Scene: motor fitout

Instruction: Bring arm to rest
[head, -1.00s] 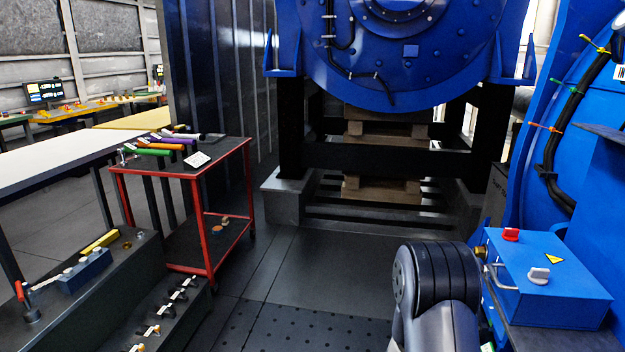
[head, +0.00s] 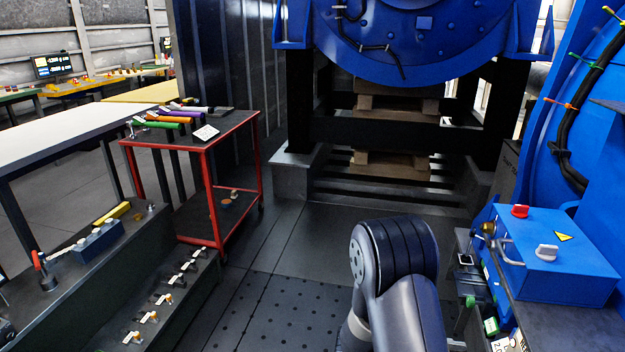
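My arm shows at the bottom middle of the head view as a dark, rounded joint and a grey link. My gripper is not in view, so I cannot see whether it is open or shut or holds anything. The arm is just left of a blue box (head: 561,262) with a red knob (head: 520,211), a white knob and a yellow warning sign. There is a visible gap between the arm joint and the box.
A red-framed cart (head: 212,205) with colored-handled tools stands at left. A dark stepped bench (head: 75,292) with small fittings is at lower left. A large blue motor (head: 420,40) stands on a black frame ahead. Dark floor (head: 285,260) between them is clear.

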